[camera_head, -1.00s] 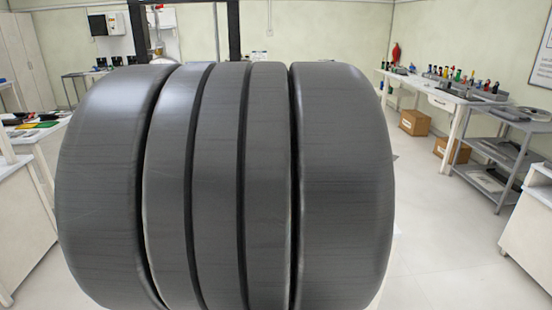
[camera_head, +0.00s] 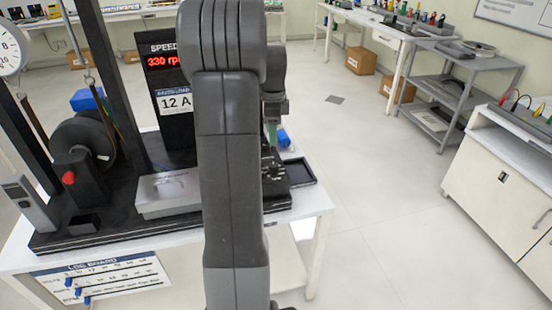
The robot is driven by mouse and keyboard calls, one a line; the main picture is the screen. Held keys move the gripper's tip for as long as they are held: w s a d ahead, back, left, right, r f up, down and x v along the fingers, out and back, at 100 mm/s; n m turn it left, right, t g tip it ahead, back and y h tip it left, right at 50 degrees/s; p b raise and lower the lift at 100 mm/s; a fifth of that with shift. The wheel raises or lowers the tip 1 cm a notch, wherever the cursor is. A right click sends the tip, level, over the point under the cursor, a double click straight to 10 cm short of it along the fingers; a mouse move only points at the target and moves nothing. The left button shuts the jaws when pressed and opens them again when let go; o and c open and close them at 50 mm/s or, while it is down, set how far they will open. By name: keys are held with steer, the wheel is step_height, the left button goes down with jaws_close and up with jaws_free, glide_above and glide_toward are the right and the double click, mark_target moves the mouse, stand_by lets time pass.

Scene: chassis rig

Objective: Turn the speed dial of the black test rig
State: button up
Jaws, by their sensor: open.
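The black test rig (camera_head: 110,232) stands on a white table, left of and behind my arm. Its black panel has a SPEED display (camera_head: 165,62) with red digits that appear to read 330 rpm. I cannot make out the speed dial; my upright arm link covers the rig's right part. My gripper (camera_head: 271,165) hangs low just right of that link, over the rig's right end, partly covered. Its jaws are open, and I see nothing held in them. I cannot tell whether it touches the rig.
A label reading 12 A (camera_head: 176,102), a wheel (camera_head: 84,138), a red button (camera_head: 68,178) and a grey box (camera_head: 167,193) are on the rig. A dark tray (camera_head: 300,173) lies at the table's right edge. The floor (camera_head: 370,200) to the right is clear.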

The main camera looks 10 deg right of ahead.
mark_target(273, 165)
step_height(273, 165, down, 12)
steer(key=shift+r, duration=0.1)
stand_by(0.4)
steer(key=c, duration=1)
